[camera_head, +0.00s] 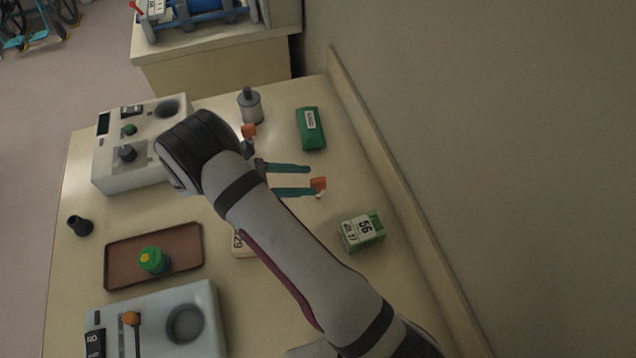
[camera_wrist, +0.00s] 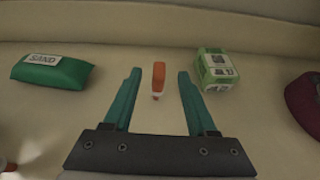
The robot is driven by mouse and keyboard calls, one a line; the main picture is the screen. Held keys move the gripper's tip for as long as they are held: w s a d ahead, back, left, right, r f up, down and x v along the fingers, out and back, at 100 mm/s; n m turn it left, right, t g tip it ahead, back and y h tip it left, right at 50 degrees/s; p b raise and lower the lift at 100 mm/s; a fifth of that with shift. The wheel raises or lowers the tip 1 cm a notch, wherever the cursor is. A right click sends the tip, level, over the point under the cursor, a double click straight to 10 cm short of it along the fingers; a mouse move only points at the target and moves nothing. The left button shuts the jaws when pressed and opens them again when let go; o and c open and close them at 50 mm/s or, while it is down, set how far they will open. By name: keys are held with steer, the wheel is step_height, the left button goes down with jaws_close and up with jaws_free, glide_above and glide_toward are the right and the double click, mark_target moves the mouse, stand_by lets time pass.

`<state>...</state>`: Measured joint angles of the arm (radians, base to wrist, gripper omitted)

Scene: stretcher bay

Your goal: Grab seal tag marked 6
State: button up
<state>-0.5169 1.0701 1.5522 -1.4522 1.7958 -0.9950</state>
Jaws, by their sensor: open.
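An orange tag with a small white tip (camera_head: 318,184) lies on the table just by my gripper's fingertips. In the wrist view this tag (camera_wrist: 158,76) shows centred between the two teal fingers, and no number can be read on it. A second orange tag (camera_head: 249,130) is farther back, beside the grey-topped canister, its marking also unreadable. My gripper (camera_head: 311,179) is open and empty, pointing right across the table. Its fingers (camera_wrist: 160,73) stand on either side of the first tag with gaps on both sides; whether they are at table height I cannot tell.
A green SAND bag (camera_head: 311,128) lies behind my gripper, and a green-white box marked 56 (camera_head: 362,231) stands in front. A canister (camera_head: 250,105) is at the back. A dark red object (camera_wrist: 305,100) is at the wrist view's right edge. A wall borders the right.

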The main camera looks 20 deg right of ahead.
mark_target(316, 180)
steer(key=x, duration=0.4)
jaws_close()
